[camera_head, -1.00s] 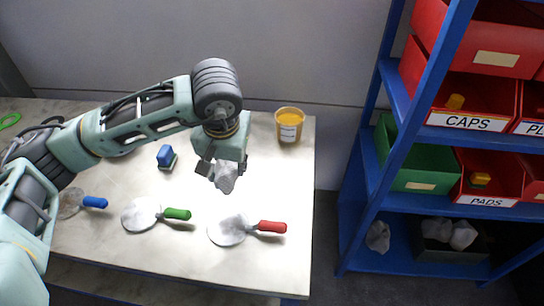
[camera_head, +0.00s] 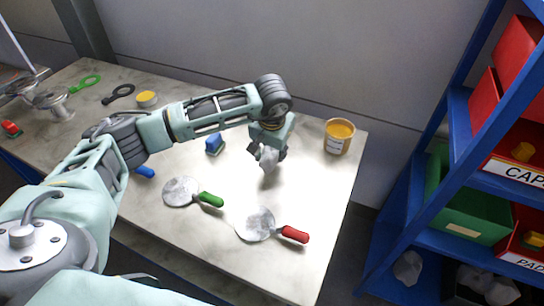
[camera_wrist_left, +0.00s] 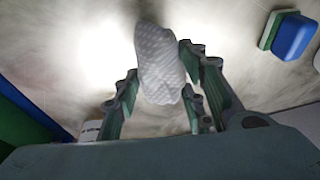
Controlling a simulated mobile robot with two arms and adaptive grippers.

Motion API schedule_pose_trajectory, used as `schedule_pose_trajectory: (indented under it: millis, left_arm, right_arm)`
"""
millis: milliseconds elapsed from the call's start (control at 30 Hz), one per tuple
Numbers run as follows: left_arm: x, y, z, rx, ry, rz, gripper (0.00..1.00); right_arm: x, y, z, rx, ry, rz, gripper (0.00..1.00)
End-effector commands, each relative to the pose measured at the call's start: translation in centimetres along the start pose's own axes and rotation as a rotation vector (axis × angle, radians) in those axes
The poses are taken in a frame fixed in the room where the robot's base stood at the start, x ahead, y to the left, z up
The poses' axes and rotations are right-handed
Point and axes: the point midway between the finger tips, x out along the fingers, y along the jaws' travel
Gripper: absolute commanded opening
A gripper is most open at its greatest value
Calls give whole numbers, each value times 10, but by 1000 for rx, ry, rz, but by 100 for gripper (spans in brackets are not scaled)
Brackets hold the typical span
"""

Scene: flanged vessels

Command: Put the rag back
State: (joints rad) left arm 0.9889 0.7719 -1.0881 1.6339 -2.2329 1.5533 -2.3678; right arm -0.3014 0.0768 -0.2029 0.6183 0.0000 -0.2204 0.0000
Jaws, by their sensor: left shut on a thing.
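A whitish crumpled rag (camera_head: 268,161) hangs in my left gripper (camera_head: 267,149) over the bench, near its right end. In the left wrist view the pale, textured rag (camera_wrist_left: 160,62) sits between the two fingers of the gripper (camera_wrist_left: 162,88), which is shut on it. Similar rags are on the bottom level of the blue shelf: one lies loose (camera_head: 408,268) and others (camera_head: 490,284) are in a dark box, partly cut off by the frame edge. My right gripper is not in view.
The bench (camera_head: 205,245) holds a yellow-topped tub (camera_head: 339,137), a blue sponge-like block (camera_head: 215,143), and round tools with green (camera_head: 210,199) and red (camera_head: 294,234) handles. The blue shelf (camera_head: 396,225), with a green bin (camera_head: 470,205) and red bins, stands right, across a gap.

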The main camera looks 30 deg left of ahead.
Motion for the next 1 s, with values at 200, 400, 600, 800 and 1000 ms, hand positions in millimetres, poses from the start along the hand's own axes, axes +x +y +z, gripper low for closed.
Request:
schedule_pose_trajectory:
  millis: [200, 400, 600, 800, 1000]
  left_arm:
    - [25, 3, 7, -1, -5, 1, 17]
    - [39, 4, 9, 0, 1, 1, 17]
    - [40, 4, 9, -1, 1, 1, 17]
    - [42, 5, 10, -1, 0, 1, 45]
    - [42, 5, 10, -1, 0, 1, 57]
  right_arm:
    - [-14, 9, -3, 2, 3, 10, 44]
    - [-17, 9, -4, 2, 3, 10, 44]
    - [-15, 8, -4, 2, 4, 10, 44]
    - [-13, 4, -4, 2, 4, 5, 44]
    - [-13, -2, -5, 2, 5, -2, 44]
